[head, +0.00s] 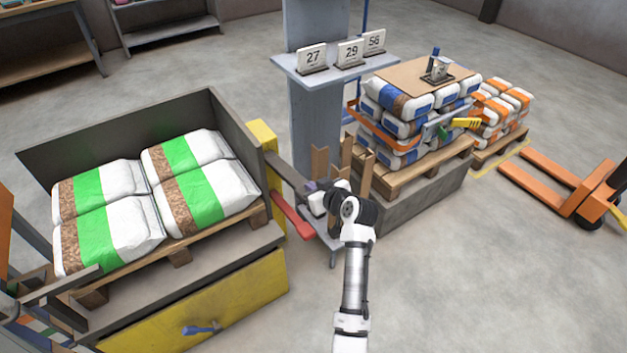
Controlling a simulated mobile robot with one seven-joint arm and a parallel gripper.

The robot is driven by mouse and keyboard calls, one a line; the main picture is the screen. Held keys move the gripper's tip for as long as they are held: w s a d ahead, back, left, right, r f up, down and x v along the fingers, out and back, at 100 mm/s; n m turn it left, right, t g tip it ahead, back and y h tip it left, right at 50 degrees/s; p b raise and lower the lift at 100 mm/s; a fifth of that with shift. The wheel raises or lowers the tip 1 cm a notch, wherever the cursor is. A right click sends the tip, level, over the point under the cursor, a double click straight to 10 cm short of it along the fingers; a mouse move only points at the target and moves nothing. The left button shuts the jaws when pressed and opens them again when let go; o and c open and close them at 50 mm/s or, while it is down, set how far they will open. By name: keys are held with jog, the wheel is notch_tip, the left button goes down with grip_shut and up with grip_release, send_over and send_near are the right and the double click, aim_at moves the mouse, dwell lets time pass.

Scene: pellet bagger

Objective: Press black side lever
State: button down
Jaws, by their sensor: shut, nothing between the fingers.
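A black side lever (287,177) sticks out to the right from the yellow post at the right of the left-hand bin. Its outer end runs up to my gripper (314,199). My gripper is shut and empty at that end, but I cannot tell whether they touch. My wrist and the small size hide the fingertips in part. A red lever (292,215) slopes down to the right just below the black one, left of my gripper.
The bin (232,120) holds white and green bags on a pallet. A grey column (316,120) with number signs stands behind my gripper. Upright wooden slats (366,173) are close by its right. A loaded pallet (415,178) stands farther right. The floor at front right is clear.

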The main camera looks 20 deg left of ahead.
dwell(0.3)
notch_tip(320, 180, down, 8)
jog(key=s+d+t+y+b, duration=0.1)
jog(key=b, duration=0.8)
jog(key=shift+r, duration=0.15)
jog(key=shift+d+r, duration=0.1)
